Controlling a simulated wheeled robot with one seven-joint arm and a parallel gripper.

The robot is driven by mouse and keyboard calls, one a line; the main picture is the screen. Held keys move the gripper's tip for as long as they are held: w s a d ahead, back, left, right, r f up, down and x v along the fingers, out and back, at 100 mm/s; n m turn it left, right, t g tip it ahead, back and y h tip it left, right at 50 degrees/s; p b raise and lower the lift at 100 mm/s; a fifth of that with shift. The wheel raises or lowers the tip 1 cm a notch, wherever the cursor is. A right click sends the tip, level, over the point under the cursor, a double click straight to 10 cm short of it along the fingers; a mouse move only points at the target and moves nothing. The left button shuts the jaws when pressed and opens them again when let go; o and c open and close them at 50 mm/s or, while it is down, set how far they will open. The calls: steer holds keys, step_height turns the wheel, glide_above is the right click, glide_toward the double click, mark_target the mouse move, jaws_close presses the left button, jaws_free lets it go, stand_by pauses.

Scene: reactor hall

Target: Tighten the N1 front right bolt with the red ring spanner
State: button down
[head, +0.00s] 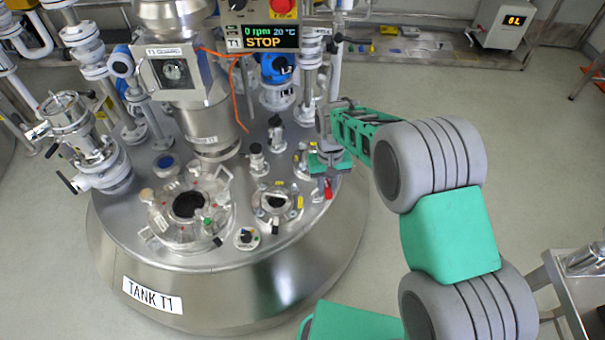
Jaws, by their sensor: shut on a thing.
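My gripper (328,160) is over the right side of the tank lid, pointing down. It is shut on the red ring spanner (328,189), of which only a small red part shows below the fingers. The spanner's ring end is hidden or too small to make out. A small flanged nozzle (302,158) is just left of my gripper, partly covered by it. Another flanged nozzle (275,203) with coloured bolt heads is lower left of it. I cannot read an N1 label, and I cannot tell which bolt is the front right one or whether the spanner touches it.
The steel tank lid (215,255) carries a large round manway (188,207), a central agitator drive (190,75) and a blue instrument (277,70). An orange cable (235,95) hangs near the drive. A display (270,37) reads STOP.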

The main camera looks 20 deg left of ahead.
step_height(320, 180, down, 10)
steer(key=s+d+n+b, duration=0.2)
steer(key=n+b, duration=0.2)
steer(key=n, duration=0.8)
steer(key=s+a+r+m+p, duration=0.1)
steer(key=s+a+m, duration=1.2)
steer(key=m, duration=0.5)
steer(key=shift+n, duration=0.6)
steer(key=r+p, duration=0.2)
steer(key=r, duration=0.1)
steer(key=w+r+p, duration=0.1)
steer(key=p, duration=0.1)
steer(key=shift+d+r, duration=0.25)
steer(key=shift+d, duration=0.05)
